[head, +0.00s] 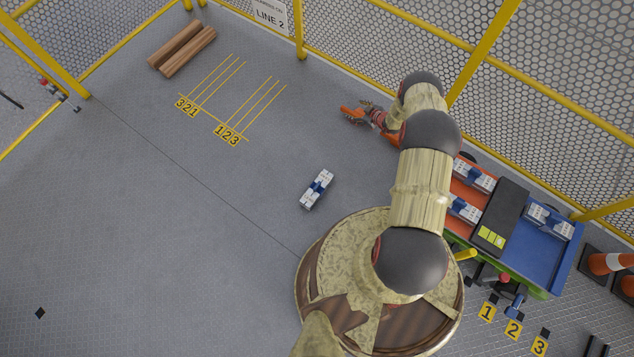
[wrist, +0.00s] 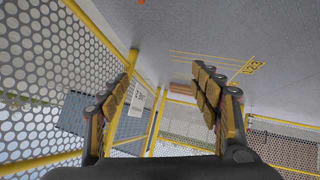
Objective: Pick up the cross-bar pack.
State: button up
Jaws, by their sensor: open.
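A small white pack with a blue band (head: 317,189) lies on the grey floor, near the round base of my body. It looks like the cross-bar pack. Similar white and blue packs (head: 475,175) sit on the cart at the right. My gripper (head: 359,110) is up and to the right of the floor pack in the head view, apart from it. In the wrist view my gripper (wrist: 164,92) has its fingers spread wide with nothing between them. The wrist view shows no pack.
The cart (head: 540,264) with red and blue trays stands right of my arm, beside the yellow-framed mesh fence (head: 370,40). Brown beams (head: 182,50) lie at the upper left near numbered yellow floor lines (head: 232,105). The left floor is mostly clear.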

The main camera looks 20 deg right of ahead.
jog(key=s+a+f+y, duration=0.1)
jog(key=s+a+f, duration=0.3)
jog(key=s+f, duration=0.45)
jog(key=t+y+b, duration=0.1)
jog(key=y+b, duration=0.1)
jog(key=y, duration=0.2)
send_near(318, 186)
jog(key=w+f, duration=0.1)
jog(key=shift+a+r+b+x, duration=0.15)
jog(key=shift+b+x, duration=0.5)
jog(key=shift+x, duration=1.35)
jog(key=shift+a+r+b+x, duration=0.1)
jog(key=shift+b+x, duration=0.55)
jog(key=shift+x, duration=1.35)
jog(key=shift+c, duration=0.2)
grip_shut()
